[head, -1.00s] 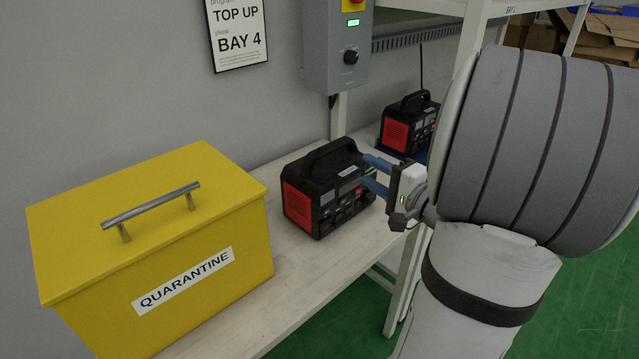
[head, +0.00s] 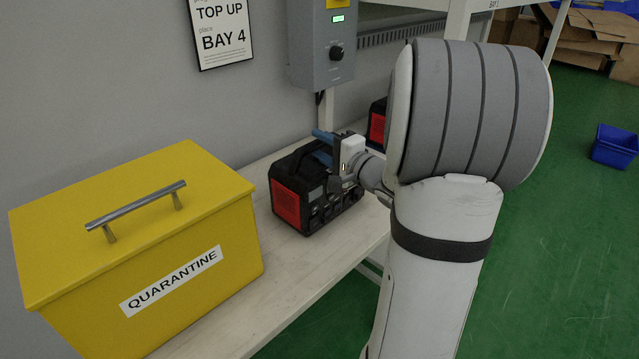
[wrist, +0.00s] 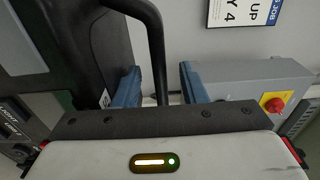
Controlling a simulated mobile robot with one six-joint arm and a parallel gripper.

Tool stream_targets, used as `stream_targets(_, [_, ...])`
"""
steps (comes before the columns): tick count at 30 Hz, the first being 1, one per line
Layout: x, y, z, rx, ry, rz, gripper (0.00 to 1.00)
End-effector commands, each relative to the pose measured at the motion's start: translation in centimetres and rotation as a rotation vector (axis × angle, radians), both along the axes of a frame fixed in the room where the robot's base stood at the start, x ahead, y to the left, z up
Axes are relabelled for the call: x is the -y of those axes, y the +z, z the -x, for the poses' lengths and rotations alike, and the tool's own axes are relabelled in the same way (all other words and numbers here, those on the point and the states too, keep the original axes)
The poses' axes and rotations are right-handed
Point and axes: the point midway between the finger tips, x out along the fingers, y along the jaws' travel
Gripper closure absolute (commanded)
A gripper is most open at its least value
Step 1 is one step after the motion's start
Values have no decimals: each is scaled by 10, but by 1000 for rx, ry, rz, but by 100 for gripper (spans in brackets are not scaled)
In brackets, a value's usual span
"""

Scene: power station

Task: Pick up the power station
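The black power station with red side panels (head: 290,203) stands on the white bench, right of the yellow box. Its dark body and curved black handle (wrist: 150,28) fill the left and middle of the wrist view. My gripper (head: 322,146) is at the top of the power station. In the wrist view my gripper's two blue fingers (wrist: 158,88) are apart, with the handle bar running between them and a gap to the right finger. My arm hides part of the power station's right side in the head view.
A yellow QUARANTINE box (head: 135,240) with a metal handle stands left on the bench (head: 262,292). A grey control box (head: 318,50) hangs on the wall behind. A second red-and-black unit (head: 377,122) is partly hidden behind my arm. A blue bin (head: 614,146) is on the green floor.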

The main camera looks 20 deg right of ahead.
Motion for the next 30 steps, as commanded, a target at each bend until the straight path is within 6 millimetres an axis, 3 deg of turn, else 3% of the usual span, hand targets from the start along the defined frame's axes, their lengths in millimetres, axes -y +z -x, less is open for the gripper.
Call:
stream_targets(6, [0,0,0,0,-1,0,63])
stream_targets(20, [1,0,0,0,-2,0,100])
stream_targets(30, [1,0,0,0,-3,0,100])
